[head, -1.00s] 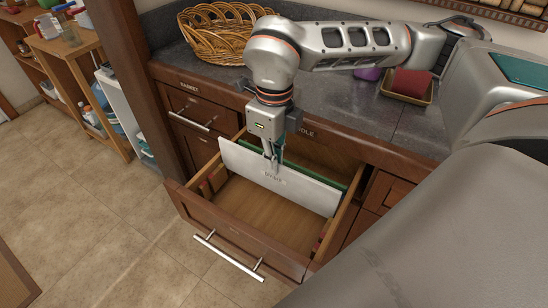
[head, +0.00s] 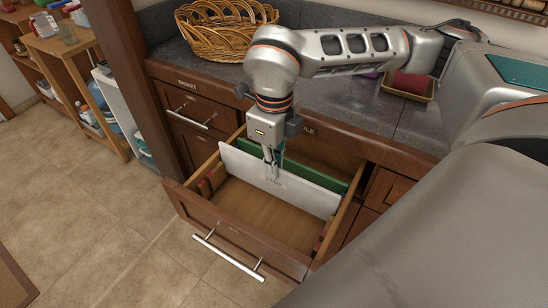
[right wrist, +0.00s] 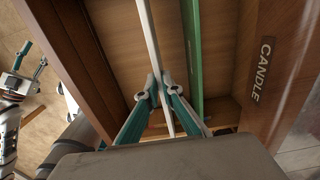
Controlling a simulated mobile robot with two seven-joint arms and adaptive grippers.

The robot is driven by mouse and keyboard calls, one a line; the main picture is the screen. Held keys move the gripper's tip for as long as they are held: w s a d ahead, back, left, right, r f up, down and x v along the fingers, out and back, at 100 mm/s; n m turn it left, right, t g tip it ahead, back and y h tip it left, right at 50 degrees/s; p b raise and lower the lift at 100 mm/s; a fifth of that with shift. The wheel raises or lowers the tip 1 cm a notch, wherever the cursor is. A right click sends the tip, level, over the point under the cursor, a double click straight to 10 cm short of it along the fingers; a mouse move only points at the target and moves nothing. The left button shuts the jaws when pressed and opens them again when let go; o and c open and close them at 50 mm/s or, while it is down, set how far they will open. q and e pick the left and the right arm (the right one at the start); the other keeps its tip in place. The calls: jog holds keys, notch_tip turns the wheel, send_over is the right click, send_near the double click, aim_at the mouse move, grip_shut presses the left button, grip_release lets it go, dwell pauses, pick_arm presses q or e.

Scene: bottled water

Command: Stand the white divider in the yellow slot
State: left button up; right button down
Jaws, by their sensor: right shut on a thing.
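The white divider (head: 300,197) is an upright thin panel across the open drawer (head: 235,232). It also shows edge-on in the right wrist view (right wrist: 149,35). My right gripper (head: 271,172) points down and is shut on its upper edge near the middle; the fingers pinch both faces (right wrist: 166,85). I cannot tell whether the divider's bottom touches the drawer floor. No yellow slot can be made out; red slot pieces show on the left (head: 207,184) and right (head: 322,241) inner walls. My left gripper (right wrist: 31,63) shows small in the right wrist view, fingers apart and empty.
A green divider (head: 325,178) stands behind the white one, with a narrow gap between. The drawer's front part is empty. A wicker basket (head: 215,32) and a tray with a red block (head: 409,84) are on the counter. Closed drawers flank the open one.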

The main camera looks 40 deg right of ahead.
aim_at(275, 194)
pick_arm(q)
jog(key=shift+w+f, duration=0.2)
jog(key=shift+w, duration=0.05)
pick_arm(e)
jog(key=shift+f, duration=0.7)
pick_arm(q)
jog(key=shift+s+f+b, duration=0.3)
jog(key=shift+b, duration=0.1)
pick_arm(e)
jog(key=shift+f, duration=0.35)
pick_arm(q)
jog(key=shift+s+f, duration=0.3)
jog(key=shift+s, duration=0.1)
pick_arm(e)
jog(key=shift+f, duration=0.4)
pick_arm(q)
jog(key=shift+f+b, duration=0.2)
jog(key=shift+b, duration=0.15)
pick_arm(e)
jog(key=shift+f, duration=0.7)
jog(key=c, duration=2.2)
grip_release()
jog(key=shift+o, duration=0.2)
